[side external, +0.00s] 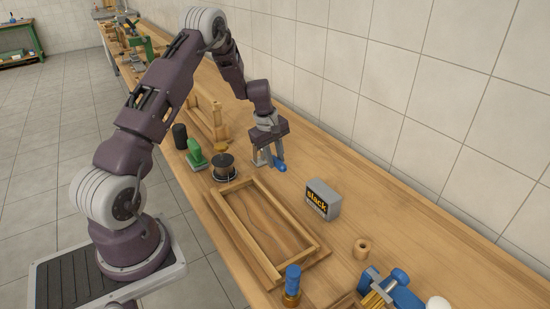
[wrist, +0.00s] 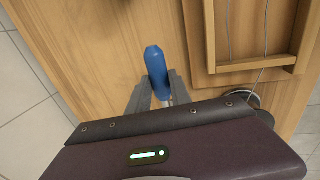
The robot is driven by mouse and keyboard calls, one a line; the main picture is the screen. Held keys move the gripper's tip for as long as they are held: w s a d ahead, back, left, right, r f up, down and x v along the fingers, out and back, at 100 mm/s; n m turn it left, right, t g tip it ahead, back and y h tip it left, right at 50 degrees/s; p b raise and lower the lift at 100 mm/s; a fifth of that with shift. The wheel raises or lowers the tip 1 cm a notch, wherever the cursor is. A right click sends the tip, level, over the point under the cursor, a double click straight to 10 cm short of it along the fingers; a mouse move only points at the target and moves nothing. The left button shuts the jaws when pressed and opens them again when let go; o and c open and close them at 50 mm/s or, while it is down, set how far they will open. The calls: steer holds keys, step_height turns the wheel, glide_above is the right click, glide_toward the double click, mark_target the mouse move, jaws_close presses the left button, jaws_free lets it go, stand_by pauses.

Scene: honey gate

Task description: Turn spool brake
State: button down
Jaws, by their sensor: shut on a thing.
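A blue handle (side external: 279,166), which looks like the brake's grip, is between the fingers of my gripper (side external: 266,158). In the wrist view the blue handle (wrist: 156,68) sticks out past the two grey fingertips (wrist: 160,92), which are shut on it. The rest of the brake is hidden behind the gripper. The spool (side external: 223,167), dark-flanged with a tan winding, stands left of the gripper in the side view. Part of its dark rim shows at the right of the wrist view. A grey box (side external: 323,199) with a dark display reads "slack" in orange.
A shallow wooden frame (side external: 236,233) lies in front of the spool; thin lines cross it in the wrist view. A green-handled tool (side external: 195,152) and a black cylinder (side external: 180,135) stand beyond the spool. A blue-topped brass piece (side external: 292,280) stands near the frame's front corner.

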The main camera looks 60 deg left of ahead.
steer(key=r+h, duration=0.1)
steer(key=a+r+h, duration=0.1)
steer(key=r+h, duration=0.2)
steer(key=shift+a, duration=0.35)
steer(key=shift+a+r+n+h, duration=0.2)
steer(key=shift+a+r+h, duration=0.5)
steer(key=shift+h, duration=0.45)
steer(key=shift+a+r+n+h, duration=0.2)
steer(key=shift+a+r+h, duration=0.5)
steer(key=shift+h, duration=0.45)
steer(key=shift+d+r, duration=0.1)
steer(key=shift+r, duration=0.05)
steer(key=c, duration=1.2)
jaws_free()
steer(key=shift+o, duration=0.2)
